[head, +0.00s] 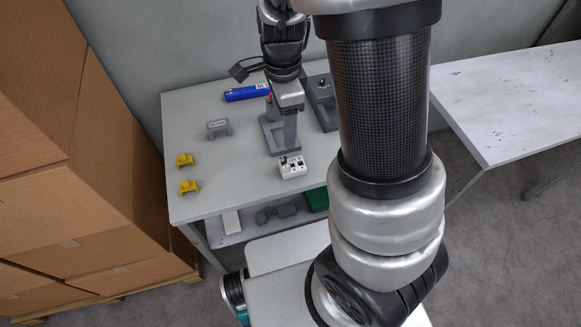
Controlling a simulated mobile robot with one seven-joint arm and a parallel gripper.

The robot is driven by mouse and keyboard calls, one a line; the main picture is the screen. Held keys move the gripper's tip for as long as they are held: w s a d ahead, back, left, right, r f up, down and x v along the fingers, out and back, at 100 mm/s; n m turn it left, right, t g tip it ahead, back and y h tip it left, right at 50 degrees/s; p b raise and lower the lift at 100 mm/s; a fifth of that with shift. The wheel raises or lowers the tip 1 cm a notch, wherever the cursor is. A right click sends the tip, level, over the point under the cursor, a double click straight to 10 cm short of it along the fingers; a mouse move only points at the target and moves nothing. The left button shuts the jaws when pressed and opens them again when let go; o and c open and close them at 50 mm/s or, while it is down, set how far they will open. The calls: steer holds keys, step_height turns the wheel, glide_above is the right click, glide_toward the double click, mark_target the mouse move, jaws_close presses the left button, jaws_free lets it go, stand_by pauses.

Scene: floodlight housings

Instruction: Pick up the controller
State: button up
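A small white box with dark knobs or buttons on top (292,167) lies near the front edge of the grey table; it looks like the controller, but I cannot be sure. My gripper (289,100) points down over the table, behind and above the white box and apart from it. The gripper is close to a grey stand (282,146), and whether they touch cannot be told. The fingertips are too small and too mixed with the stand to show whether they are open or hold anything.
The grey table (222,182) also bears a blue cylinder (246,93), a grey bracket (218,128), two yellow pieces (186,160) and another grey stand (322,103). A lower shelf holds a dark grey object (277,212). Cardboard boxes (80,170) stand left; a white table (510,100) stands right.

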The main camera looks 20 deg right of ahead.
steer(key=b, duration=0.2)
glide_above(287, 161)
steer(key=f, duration=0.9)
steer(key=shift+w+a, duration=0.15)
steer(key=shift+w, duration=0.1)
steer(key=shift+s+d+f+b, duration=0.15)
steer(key=shift+f+b, duration=0.25)
steer(key=shift+f, duration=0.9)
steer(key=shift+s+d+f+b, duration=0.15)
steer(key=shift+f+b, duration=0.2)
steer(key=shift+f, duration=0.95)
steer(key=shift+a, duration=0.1)
steer(key=c, duration=1.2)
